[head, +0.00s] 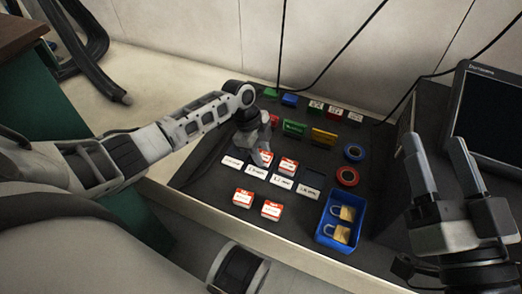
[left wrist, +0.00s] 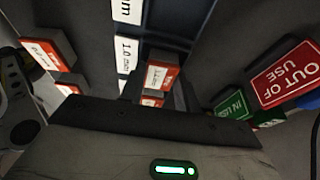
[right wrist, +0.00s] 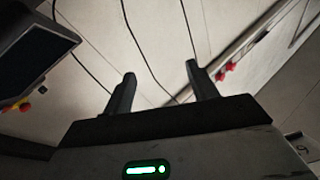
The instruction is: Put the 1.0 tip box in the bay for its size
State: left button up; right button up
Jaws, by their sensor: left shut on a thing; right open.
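My left gripper (head: 260,152) is shut on a red and white tip box (head: 265,159), low over the row of bays. The fingers cover part of this box, and I cannot read its size or tell whether it rests on the bay floor. A second tip box (head: 289,166) stands just right of it in the row. A white bay label reading 1.0 mm (left wrist: 125,55) shows in the left wrist view, close to the fingers. Two more tip boxes (head: 243,198) and (head: 272,210) lie in front of the labels. My right gripper (head: 438,170) is open and empty, raised at the right.
A blue tray (head: 326,241) with padlocks stands at the front right. Red and blue tape rolls (head: 347,176) lie behind it. Coloured signs and tags (head: 323,137) stand behind the bays. A monitor (head: 495,110) is at the far right. Cables hang at the back.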

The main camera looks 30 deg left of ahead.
pick_arm(q)
jog(key=o, duration=1)
jog(key=shift+s+f, duration=0.2)
jog(key=shift+f, duration=0.45)
jog(key=shift+r, duration=0.25)
jog(key=p+v, duration=0.3)
jog(key=shift+w+d+r, duration=0.15)
jog(key=shift+r, duration=0.05)
jog(key=p+v, duration=0.5)
jog(key=shift+r, duration=0.15)
pick_arm(e)
notch_tip(320, 180, down, 6)
jog(key=s+m+g+h, duration=0.1)
jog(key=s+g+h, duration=0.1)
jog(key=g+h, duration=0.1)
jog(key=shift+g, duration=0.7)
jog(key=shift+s+d+f, duration=0.1)
jog(key=shift+f, duration=0.05)
